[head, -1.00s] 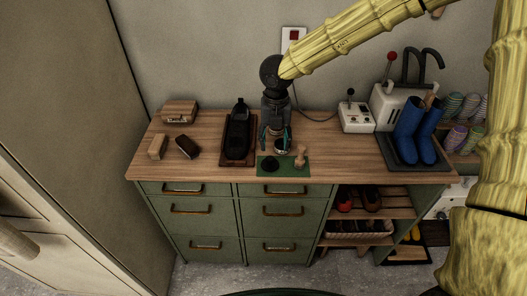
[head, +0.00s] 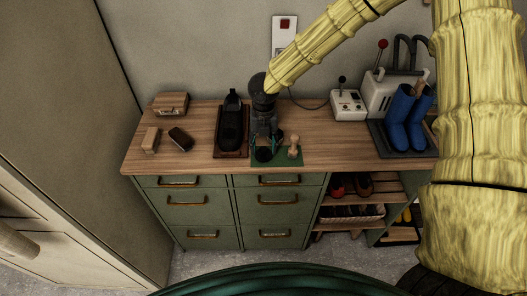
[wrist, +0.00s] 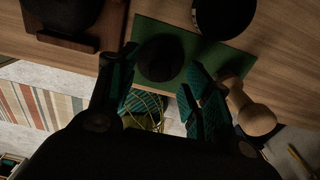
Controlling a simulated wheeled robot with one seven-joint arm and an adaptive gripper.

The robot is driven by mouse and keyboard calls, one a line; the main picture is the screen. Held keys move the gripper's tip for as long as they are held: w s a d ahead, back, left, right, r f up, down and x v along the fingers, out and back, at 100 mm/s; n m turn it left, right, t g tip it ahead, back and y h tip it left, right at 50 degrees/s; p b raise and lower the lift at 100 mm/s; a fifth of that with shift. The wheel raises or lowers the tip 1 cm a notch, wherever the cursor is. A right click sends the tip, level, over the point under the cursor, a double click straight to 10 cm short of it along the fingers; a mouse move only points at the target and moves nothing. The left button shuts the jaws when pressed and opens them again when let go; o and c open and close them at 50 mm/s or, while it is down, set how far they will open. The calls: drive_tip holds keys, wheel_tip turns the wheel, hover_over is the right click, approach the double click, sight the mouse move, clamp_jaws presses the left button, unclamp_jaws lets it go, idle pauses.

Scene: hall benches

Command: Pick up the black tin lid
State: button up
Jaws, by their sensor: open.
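The black tin lid (head: 264,155) lies on a small green mat at the front of the wooden counter. In the wrist view the round, dark lid (wrist: 161,58) appears between my fingertips. My gripper (head: 267,144) points down over the mat, open and empty, with its teal fingers (wrist: 162,66) on either side of the lid in the picture. I cannot tell how much height remains between fingertips and lid. A dark round tin (wrist: 224,14) stands at the mat's far edge in the wrist view; my gripper mostly hides it in the head view.
A wooden-handled tool (head: 294,147) stands on the green mat (head: 290,160), close to my right finger. A black shoe-shaped object on a brown tray (head: 217,150) is to the left. A brush (head: 180,139) and blue boots (head: 398,125) are farther off.

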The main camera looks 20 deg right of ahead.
drive_tip(key=shift+f+p, duration=0.3)
drive_tip(key=shift+f, duration=1)
drive_tip(key=c, duration=0.9)
drive_tip(key=shift+c, duration=0.2)
